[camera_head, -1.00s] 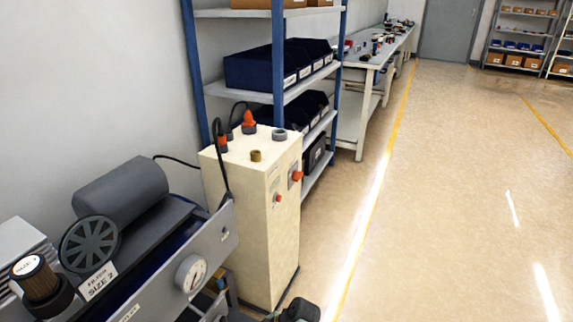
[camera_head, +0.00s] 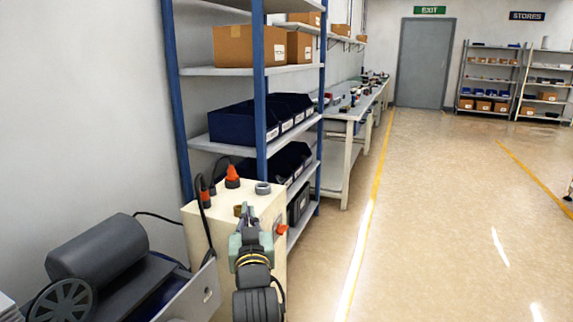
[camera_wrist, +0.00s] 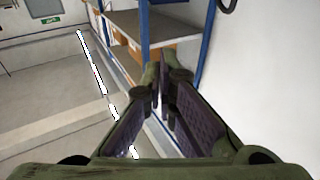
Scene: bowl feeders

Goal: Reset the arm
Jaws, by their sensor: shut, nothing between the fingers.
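My gripper (camera_head: 246,216) is in the lower middle of the head view, in front of the cream cabinet. It is raised, with its fingertips at about the height of the cabinet top in the picture. In the wrist view my gripper (camera_wrist: 158,80) has its fingers together at the tips, with nothing between them. The wrist view looks past the fingers toward shelving, wall and floor. I cannot tell the exact gap between the gripper and the cabinet.
The cream cabinet (camera_head: 207,228) has orange-capped fittings and cables on top. A grey motor (camera_head: 97,252) stands at the lower left. A blue-posted shelf (camera_head: 232,143) holds dark bins and boxes. A workbench (camera_head: 345,130) stands behind it. The floor (camera_head: 450,220) at right is clear.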

